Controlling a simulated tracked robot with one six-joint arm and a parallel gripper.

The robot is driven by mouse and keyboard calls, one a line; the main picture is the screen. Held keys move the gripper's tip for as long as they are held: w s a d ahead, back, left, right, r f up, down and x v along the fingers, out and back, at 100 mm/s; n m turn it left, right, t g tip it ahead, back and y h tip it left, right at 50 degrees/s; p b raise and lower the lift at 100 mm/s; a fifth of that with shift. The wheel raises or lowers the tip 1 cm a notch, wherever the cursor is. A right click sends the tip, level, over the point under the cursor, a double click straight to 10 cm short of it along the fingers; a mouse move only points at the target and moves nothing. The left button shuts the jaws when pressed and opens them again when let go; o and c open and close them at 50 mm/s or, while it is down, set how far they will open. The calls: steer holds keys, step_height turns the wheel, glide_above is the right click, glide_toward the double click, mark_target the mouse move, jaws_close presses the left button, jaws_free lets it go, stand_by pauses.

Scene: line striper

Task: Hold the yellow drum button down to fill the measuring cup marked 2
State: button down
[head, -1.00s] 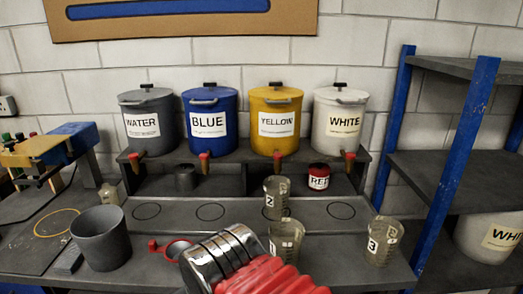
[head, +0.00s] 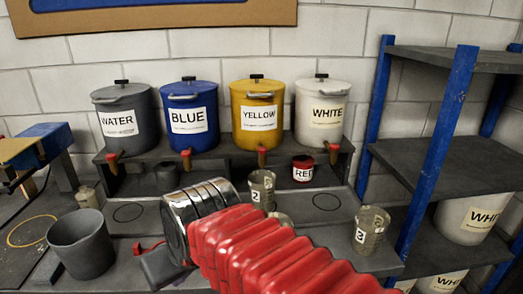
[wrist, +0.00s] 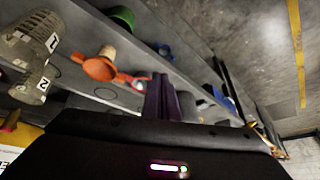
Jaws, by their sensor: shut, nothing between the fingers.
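The yellow drum (head: 258,110) stands on the back shelf, with a small red tap button (head: 262,151) at its lower front. The measuring cup marked 2 (head: 261,191) stands upright below that tap; it looks clear, and its contents cannot be made out. My wrist and red arm cover the front middle in the head view. My gripper (wrist: 165,98) shows as dark purple fingers, shut and empty, in the wrist view. It is in front of and left of the yellow tap, touching neither button nor cup. The yellow drum also shows at the wrist view's lower left edge (wrist: 22,138).
Water (head: 120,120), blue (head: 187,118) and white (head: 320,108) drums flank the yellow one. A measuring cup (head: 370,230) stands front right, a red can (head: 302,168) behind, a grey bucket (head: 82,245) at left. Another cup is mostly hidden behind my arm. A blue-posted rack (head: 445,150) bounds the right.

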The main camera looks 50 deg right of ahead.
steer(key=w+d+r+m, duration=0.3)
steer(key=w+d+r, duration=0.5)
steer(key=w, duration=0.2)
step_height(320, 180, up, 9)
steer(key=m+t, duration=0.4)
steer(key=m, duration=0.2)
glide_above(265, 150)
steer(key=shift+w+h, duration=0.1)
steer(key=shift+h, duration=0.2)
steer(key=shift+f, duration=0.15)
steer(key=shift+f, duration=4.35)
steer(key=shift+f, duration=0.8)
